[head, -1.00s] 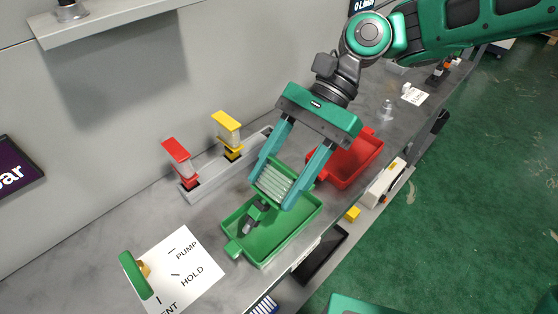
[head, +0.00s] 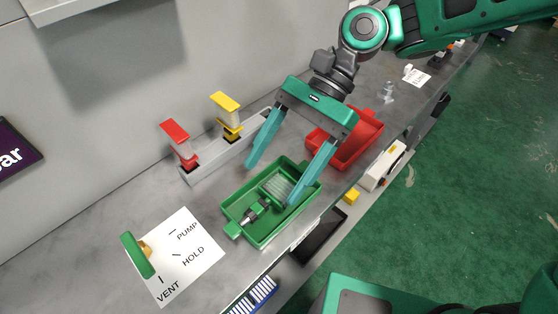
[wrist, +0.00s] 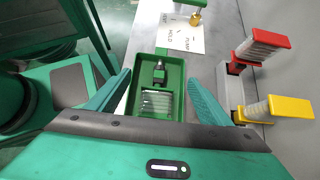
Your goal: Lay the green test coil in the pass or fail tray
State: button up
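The green test coil (head: 279,186), with pale windings and a green block with a dark metal stem, lies inside the green tray (head: 236,229). It also shows in the tray in the wrist view (wrist: 157,103). My gripper (head: 270,184) is open with its teal fingers spread wide, above the tray's right end, and holds nothing. In the wrist view the fingers (wrist: 157,100) stand apart on both sides of the tray. The red tray (head: 365,148) stands behind and to the right of the green one and looks empty in its visible part.
A grey rack holds a red-topped coil (head: 177,136) and a yellow-topped coil (head: 226,107) left of my gripper. A white card marked PUMP, HOLD and VENT (head: 190,265) lies at front left with a green-handled valve (head: 138,255). A yellow block (head: 351,195) sits near the bench edge.

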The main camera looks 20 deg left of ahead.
dwell(0.5)
jog(key=v, duration=0.8)
dwell(0.7)
dwell(0.3)
